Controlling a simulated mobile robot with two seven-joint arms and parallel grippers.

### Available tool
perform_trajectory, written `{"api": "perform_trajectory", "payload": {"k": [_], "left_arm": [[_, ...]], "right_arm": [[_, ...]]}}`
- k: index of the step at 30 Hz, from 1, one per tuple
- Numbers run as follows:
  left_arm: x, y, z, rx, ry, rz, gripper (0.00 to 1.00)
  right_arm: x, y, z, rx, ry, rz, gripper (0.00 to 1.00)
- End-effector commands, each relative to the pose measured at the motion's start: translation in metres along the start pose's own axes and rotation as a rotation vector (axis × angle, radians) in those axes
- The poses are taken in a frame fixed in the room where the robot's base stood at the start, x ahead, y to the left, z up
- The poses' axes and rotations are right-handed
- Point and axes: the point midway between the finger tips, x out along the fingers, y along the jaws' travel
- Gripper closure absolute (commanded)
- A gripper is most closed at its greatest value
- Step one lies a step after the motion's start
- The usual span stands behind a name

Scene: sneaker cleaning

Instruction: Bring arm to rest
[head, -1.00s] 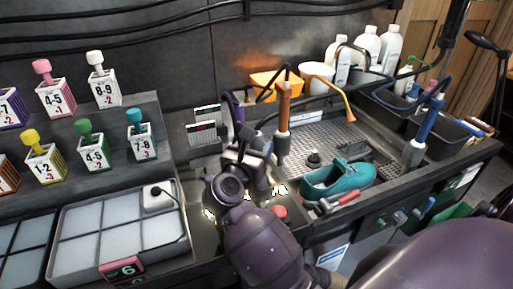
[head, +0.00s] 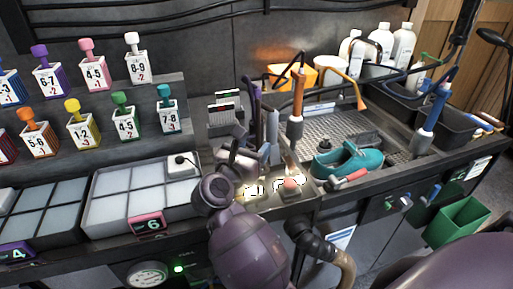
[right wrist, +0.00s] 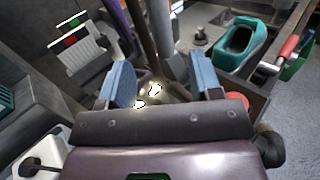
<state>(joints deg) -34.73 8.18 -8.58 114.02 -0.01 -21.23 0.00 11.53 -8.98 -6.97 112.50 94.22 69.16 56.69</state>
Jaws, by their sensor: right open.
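My right gripper (right wrist: 163,84) is open, its two blue fingers apart with nothing held between them in the right wrist view. In the head view my right gripper (head: 240,160) is in front of the workbench, near the upright tools, and its fingertips are hard to make out. A teal sneaker (head: 347,161) rests on the bench to the right of the gripper; it also shows at the upper right of the right wrist view (right wrist: 246,46). My left gripper is in neither view.
A red-handled tool (head: 347,180) lies in front of the sneaker. An orange-handled tool (head: 297,100) and a blue-handled tool (head: 432,110) stand upright. Numbered boxes (head: 85,125) and a lidded tray (head: 120,200) fill the left. A green bin (head: 457,222) hangs off the bench front.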

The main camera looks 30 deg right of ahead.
Motion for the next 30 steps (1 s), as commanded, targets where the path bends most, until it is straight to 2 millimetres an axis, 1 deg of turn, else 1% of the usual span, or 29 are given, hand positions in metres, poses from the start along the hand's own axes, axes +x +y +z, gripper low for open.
{"api": "perform_trajectory", "payload": {"k": [12, 23, 26, 30], "left_arm": [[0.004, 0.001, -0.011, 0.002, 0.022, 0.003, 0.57], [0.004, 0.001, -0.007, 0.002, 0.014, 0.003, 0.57], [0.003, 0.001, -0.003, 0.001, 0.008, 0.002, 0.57], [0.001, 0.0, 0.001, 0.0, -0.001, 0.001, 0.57]], "right_arm": [[-0.002, 0.003, 0.0, 0.0, 0.0, 0.0, 0.42], [-0.002, 0.002, 0.001, -0.004, -0.006, 0.002, 0.42], [-0.001, 0.0, 0.004, -0.029, -0.044, 0.017, 0.42], [-0.001, -0.004, 0.018, -0.133, -0.181, 0.07, 0.42]]}}
